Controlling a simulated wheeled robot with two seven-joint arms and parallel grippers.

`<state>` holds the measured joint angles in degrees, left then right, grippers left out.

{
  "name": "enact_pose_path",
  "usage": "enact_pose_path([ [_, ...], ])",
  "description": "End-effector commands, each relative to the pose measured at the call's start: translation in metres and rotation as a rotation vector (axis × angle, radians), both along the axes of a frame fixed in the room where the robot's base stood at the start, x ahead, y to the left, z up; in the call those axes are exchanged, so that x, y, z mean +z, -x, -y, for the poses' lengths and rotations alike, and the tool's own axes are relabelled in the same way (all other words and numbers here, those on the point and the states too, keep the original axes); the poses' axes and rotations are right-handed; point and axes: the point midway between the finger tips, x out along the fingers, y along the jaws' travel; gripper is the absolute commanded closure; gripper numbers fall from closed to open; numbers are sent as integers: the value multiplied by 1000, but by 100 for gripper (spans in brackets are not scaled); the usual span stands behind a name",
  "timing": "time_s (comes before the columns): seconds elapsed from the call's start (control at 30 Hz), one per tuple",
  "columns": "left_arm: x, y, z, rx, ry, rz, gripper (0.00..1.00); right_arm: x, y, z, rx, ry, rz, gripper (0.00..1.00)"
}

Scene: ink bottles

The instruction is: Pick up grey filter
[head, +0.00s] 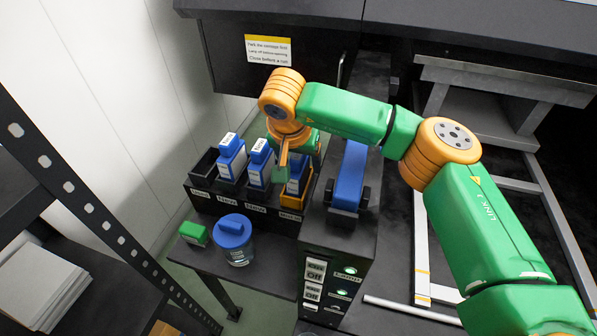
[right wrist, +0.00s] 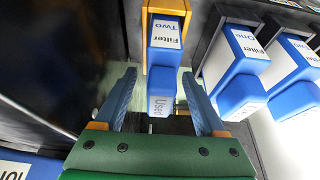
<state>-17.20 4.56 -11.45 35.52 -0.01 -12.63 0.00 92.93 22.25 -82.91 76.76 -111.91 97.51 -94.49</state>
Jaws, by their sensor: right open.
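A filter with a blue end sits in an orange slot of the black rack. In the right wrist view this filter (right wrist: 165,62) carries a white "Filter Two" label and a greyish "Used" face. In the head view the filter (head: 297,174) is partly hidden by my right gripper (head: 285,166). In the right wrist view my right gripper (right wrist: 158,88) is open, with one blue finger on each side of the filter's near end. My left gripper is not in view.
Two blue-and-white filters (head: 231,158) (head: 260,163) stand in the black rack (head: 206,203) to the left. A blue-lidded jar (head: 235,246) and a small green box (head: 194,233) stand in front. A dark unit with a blue top (head: 350,178) stands close on the right.

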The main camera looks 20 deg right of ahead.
Motion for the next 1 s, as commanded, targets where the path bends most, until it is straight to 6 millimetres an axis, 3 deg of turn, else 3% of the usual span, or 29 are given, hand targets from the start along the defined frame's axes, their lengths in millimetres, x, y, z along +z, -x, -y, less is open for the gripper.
enact_pose_path([
  [0.2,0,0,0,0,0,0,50,-2,-1,0,0,-1,1,28],
  [0.47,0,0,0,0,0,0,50,-2,-1,0,0,-1,1,98],
  [0.77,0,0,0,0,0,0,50,0,-1,0,-1,-1,2,100],
  [0.87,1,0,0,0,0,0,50,16,-2,0,-3,-2,5,100],
  [1.0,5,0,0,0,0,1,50,56,-2,0,-2,-2,6,100],
])
